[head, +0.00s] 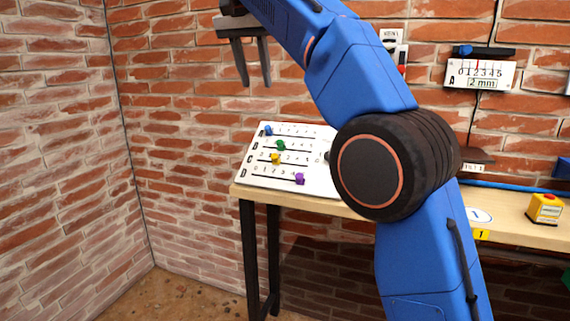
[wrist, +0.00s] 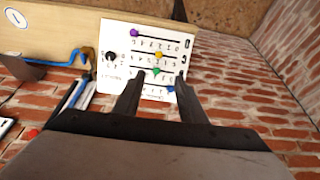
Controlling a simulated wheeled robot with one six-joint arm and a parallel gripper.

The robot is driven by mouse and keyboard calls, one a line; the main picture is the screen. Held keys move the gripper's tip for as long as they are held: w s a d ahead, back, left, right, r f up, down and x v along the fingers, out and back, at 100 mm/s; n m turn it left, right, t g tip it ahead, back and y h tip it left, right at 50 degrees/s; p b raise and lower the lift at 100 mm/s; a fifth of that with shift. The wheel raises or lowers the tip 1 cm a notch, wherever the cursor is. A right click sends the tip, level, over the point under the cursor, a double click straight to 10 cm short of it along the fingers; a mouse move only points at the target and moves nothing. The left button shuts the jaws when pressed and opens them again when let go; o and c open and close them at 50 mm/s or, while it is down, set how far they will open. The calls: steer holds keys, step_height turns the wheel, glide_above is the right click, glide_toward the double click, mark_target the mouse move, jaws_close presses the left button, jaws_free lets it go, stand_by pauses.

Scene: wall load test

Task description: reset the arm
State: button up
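My blue arm crosses the head view from lower right to upper middle. My gripper (head: 257,84) hangs high in front of the brick wall with its two dark fingers pointing down. The fingers are apart and nothing shows between them. In the wrist view my gripper (wrist: 156,78) is also spread, with the white slider board (wrist: 120,85) beyond its fingertips. The board (head: 255,150) lies on the table's left end, well below the gripper. It carries blue, green, yellow and purple knobs on lettered rows. My arm hides its right part in the head view.
The wooden table (head: 510,228) runs to the right along the brick wall. A yellow box with a red button (head: 545,208) stands on it. A numbered gauge plate (head: 480,74) hangs on the wall. A blue hooked tool (wrist: 65,60) shows beside the board.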

steer(key=s+d+f+n, duration=0.1)
steer(key=d, duration=0.5)
steer(key=s+d+f+n, duration=0.1)
steer(key=s+d+f, duration=0.1)
steer(key=d, duration=0.5)
steer(key=s+d+f, duration=0.9)
steer(key=d+f, duration=0.1)
steer(key=d, duration=0.2)
steer(key=s+d+f, duration=0.3)
steer(key=s+f, duration=0.4)
steer(key=f, duration=0.3)
steer(key=s+d+f+n+y, duration=0.1)
steer(key=s+d+f, duration=0.3)
steer(key=s+f, duration=0.4)
steer(key=s+d+f, duration=0.4)
steer(key=s+f, duration=0.4)
steer(key=f, duration=0.5)
steer(key=shift+d+f+n+t, duration=0.15)
steer(key=shift+n+t, duration=0.15)
steer(key=shift+n, duration=0.1)
